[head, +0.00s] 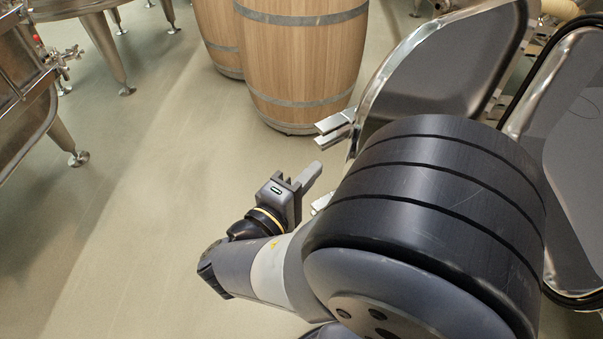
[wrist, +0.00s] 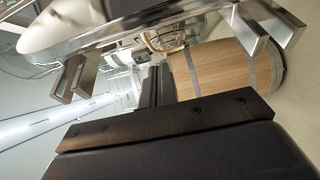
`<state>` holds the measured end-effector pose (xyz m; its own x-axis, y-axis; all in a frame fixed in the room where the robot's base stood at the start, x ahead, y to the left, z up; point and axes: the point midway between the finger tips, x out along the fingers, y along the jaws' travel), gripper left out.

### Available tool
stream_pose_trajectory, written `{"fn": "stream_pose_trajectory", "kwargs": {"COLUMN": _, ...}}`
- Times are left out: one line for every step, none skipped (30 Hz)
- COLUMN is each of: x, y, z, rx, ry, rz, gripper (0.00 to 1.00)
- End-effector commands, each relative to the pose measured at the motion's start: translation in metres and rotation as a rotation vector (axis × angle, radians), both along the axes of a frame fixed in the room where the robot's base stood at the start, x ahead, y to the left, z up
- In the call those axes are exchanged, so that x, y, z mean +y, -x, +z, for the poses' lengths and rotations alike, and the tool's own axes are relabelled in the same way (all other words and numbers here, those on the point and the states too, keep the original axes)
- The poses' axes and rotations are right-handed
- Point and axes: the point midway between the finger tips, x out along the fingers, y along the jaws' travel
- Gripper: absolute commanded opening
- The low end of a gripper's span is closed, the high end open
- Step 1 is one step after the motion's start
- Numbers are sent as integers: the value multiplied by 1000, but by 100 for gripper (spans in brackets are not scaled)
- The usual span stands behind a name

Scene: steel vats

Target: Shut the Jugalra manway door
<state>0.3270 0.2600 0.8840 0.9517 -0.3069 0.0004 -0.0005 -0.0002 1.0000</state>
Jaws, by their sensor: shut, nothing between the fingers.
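A manway door (head: 440,70) stands swung open at the upper right of the head view, a dark panel with a shiny metal rim. Metal lugs (head: 333,125) stick out from its edge. No name is readable on it. The rimmed opening (head: 575,150) is to its right, partly hidden by my arm. My gripper (head: 312,174) is shut and empty, to the left of the door and just below the lugs in the picture. In the wrist view the door edge (wrist: 100,45) runs across the top, with lugs on both sides of my fingers (wrist: 155,87). Contact cannot be told.
Wooden barrels (head: 305,60) stand on the floor beyond the gripper. A steel vat (head: 25,90) on legs is at the left, with fittings. The floor (head: 150,200) between is clear. A barrel (wrist: 210,70) also shows in the wrist view.

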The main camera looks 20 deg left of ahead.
Motion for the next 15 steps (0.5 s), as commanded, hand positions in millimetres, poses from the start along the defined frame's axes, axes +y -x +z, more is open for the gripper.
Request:
{"fn": "stream_pose_trajectory", "kwargs": {"x": -4, "y": -9, "z": 0, "rx": 0, "ry": 0, "rz": -5, "gripper": 0}}
{"fn": "stream_pose_trajectory", "kwargs": {"x": -6, "y": -14, "z": 0, "rx": 0, "ry": 0, "rz": -6, "gripper": 0}}
{"fn": "stream_pose_trajectory", "kwargs": {"x": -7, "y": -20, "z": 0, "rx": 0, "ry": 0, "rz": -4, "gripper": 0}}
{"fn": "stream_pose_trajectory", "kwargs": {"x": -9, "y": -24, "z": 0, "rx": 0, "ry": 0, "rz": -5, "gripper": 0}}
{"fn": "stream_pose_trajectory", "kwargs": {"x": -10, "y": -28, "z": 0, "rx": 0, "ry": 0, "rz": -5, "gripper": 0}}
{"fn": "stream_pose_trajectory", "kwargs": {"x": -15, "y": -21, "z": 1, "rx": 1, "ry": 2, "rz": 1, "gripper": 0}}
{"fn": "stream_pose_trajectory", "kwargs": {"x": -19, "y": -18, "z": 0, "rx": 1, "ry": 2, "rz": 2, "gripper": 0}}
{"fn": "stream_pose_trajectory", "kwargs": {"x": -22, "y": -15, "z": 1, "rx": 0, "ry": 1, "rz": 2, "gripper": 0}}
{"fn": "stream_pose_trajectory", "kwargs": {"x": -26, "y": -12, "z": 0, "rx": 0, "ry": 1, "rz": 3, "gripper": 0}}
{"fn": "stream_pose_trajectory", "kwargs": {"x": -29, "y": -9, "z": 0, "rx": 0, "ry": 1, "rz": 3, "gripper": 0}}
{"fn": "stream_pose_trajectory", "kwargs": {"x": -31, "y": -8, "z": 0, "rx": 1, "ry": 2, "rz": 3, "gripper": 0}}
{"fn": "stream_pose_trajectory", "kwargs": {"x": -34, "y": -6, "z": 0, "rx": 1, "ry": 1, "rz": 2, "gripper": 0}}
{"fn": "stream_pose_trajectory", "kwargs": {"x": -36, "y": -4, "z": 0, "rx": 1, "ry": 1, "rz": 2, "gripper": 0}}
{"fn": "stream_pose_trajectory", "kwargs": {"x": -37, "y": -3, "z": 0, "rx": 1, "ry": 1, "rz": 1, "gripper": 0}}
{"fn": "stream_pose_trajectory", "kwargs": {"x": -39, "y": -2, "z": 0, "rx": 1, "ry": 1, "rz": 0, "gripper": 0}}
